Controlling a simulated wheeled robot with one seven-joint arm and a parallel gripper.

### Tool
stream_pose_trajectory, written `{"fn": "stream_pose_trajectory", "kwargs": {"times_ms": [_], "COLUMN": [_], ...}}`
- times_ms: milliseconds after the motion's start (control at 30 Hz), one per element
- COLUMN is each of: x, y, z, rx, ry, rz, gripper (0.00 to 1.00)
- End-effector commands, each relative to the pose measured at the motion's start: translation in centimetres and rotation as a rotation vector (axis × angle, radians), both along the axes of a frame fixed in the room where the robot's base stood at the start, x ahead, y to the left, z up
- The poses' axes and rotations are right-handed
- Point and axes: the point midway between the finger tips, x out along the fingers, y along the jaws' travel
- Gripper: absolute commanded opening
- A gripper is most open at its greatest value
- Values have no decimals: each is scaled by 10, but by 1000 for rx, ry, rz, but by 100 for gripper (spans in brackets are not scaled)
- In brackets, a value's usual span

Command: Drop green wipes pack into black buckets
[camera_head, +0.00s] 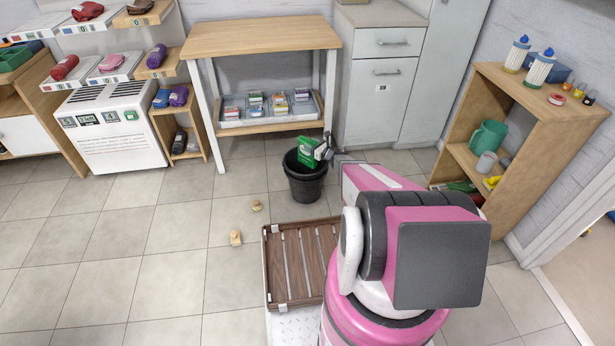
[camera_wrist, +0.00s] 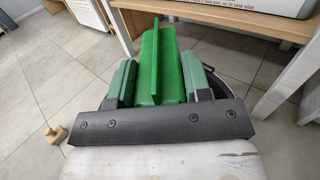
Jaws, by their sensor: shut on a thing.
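The green wipes pack (camera_head: 307,151) is held by my gripper (camera_head: 324,149) over the black bucket (camera_head: 304,183). In the wrist view the pack (camera_wrist: 158,62) sits between the two fingers of my gripper (camera_wrist: 160,80), which are shut on it. The bucket stands on the tiled floor in front of the wooden table. In the wrist view only part of the bucket's rim (camera_wrist: 224,83) shows behind the gripper. The pack appears above the rim; its exact height cannot be told. Only one black bucket is in view.
A wooden table (camera_head: 262,36) with a tray of small packs (camera_head: 270,108) on its lower shelf stands behind the bucket. A slatted wooden tray (camera_head: 299,262) is in front. Two small wooden pieces (camera_head: 236,238) lie on the floor. A shelf unit (camera_head: 530,110) stands right. Floor at left is clear.

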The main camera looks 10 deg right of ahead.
Motion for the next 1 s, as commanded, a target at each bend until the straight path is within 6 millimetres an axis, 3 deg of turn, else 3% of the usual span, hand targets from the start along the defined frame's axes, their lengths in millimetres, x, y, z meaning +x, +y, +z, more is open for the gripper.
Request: {"fn": "stream_pose_trajectory", "kwargs": {"times_ms": [200,467,500,600,1000], "x": [0,0,0,0,-8], "y": [0,0,0,0,-6], "z": [-18,-20,-20,-20,-20], "rx": [2,2,2,1,1], "ry": [1,-1,-1,0,1], "rz": [0,0,0,0,-1], "gripper": [0,0,48,74,74]}}
